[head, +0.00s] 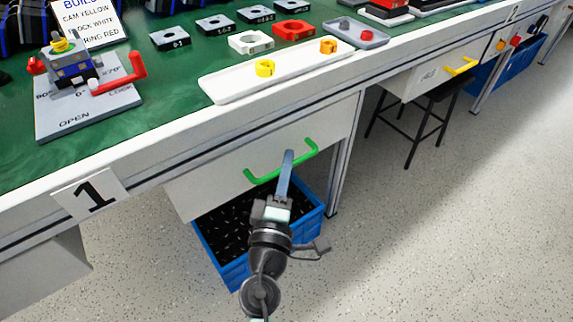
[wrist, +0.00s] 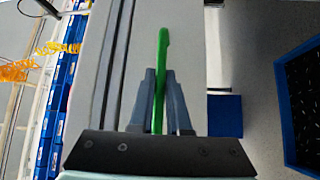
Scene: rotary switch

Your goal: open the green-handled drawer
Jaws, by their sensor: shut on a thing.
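The green handle (head: 262,176) is a bar on the front of a white drawer (head: 215,187) under the green-topped workbench. In the wrist view the green handle (wrist: 163,50) runs up between the two fingers of my gripper (wrist: 160,80). My gripper (head: 288,156) reaches up to the handle in the head view, its fingers closed around the bar near its middle. The fingers hide a short part of the handle. The drawer front (wrist: 203,60) also fills the middle of the wrist view. I cannot tell whether the drawer stands out from the bench.
A blue bin (head: 240,275) with small dark parts stands on the floor below the drawer. A yellow-handled drawer (head: 440,75) and a black stool (head: 432,105) are to the right. A white tray (head: 225,92) lies on the bench. The speckled floor on the right is clear.

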